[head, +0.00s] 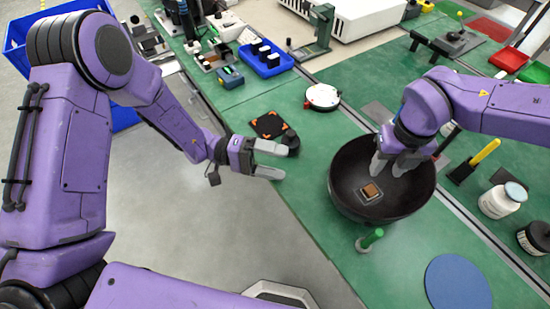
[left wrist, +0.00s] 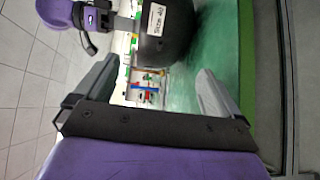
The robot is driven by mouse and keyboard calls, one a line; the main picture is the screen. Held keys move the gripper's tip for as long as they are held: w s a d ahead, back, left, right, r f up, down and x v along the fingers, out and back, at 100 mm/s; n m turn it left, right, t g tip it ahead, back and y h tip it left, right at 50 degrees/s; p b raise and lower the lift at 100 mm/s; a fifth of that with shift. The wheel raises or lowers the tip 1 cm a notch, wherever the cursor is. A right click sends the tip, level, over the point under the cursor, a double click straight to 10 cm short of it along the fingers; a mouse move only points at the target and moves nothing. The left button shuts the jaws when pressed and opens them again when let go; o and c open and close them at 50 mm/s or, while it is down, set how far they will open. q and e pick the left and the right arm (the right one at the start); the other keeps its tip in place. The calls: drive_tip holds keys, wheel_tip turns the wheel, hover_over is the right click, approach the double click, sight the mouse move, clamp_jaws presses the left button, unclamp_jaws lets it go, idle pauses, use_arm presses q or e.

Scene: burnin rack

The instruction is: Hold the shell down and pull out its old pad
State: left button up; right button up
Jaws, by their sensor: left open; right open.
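The shell (head: 343,203), a dark bowl-like form, stands open side up on the green bench. It also shows in the left wrist view (left wrist: 180,50), with a white label on its side. A small square pad (head: 371,191), brown with a pale edge, lies at the bottom inside it. My right gripper (head: 389,167) is open and reaches into the shell's opening, above and apart from the pad. My left gripper (head: 283,161) is open and empty, to the left of the shell and apart from it. Its open fingers show in the left wrist view (left wrist: 158,70).
A black plate with orange corners (head: 268,124) lies just beyond my left gripper. White jar (head: 501,200) and yellow-handled tool (head: 484,153) are right. A blue tray (head: 266,62) is behind.

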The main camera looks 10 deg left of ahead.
use_arm(q)
drive_tip(key=shift+w+d+t, duration=0.3)
drive_tip(key=shift+d+r, duration=0.1)
drive_tip(key=shift+d, duration=0.3)
drive_tip(key=d, duration=0.9)
drive_tip(key=shift+d, duration=0.2)
drive_tip(key=c, duration=1.6)
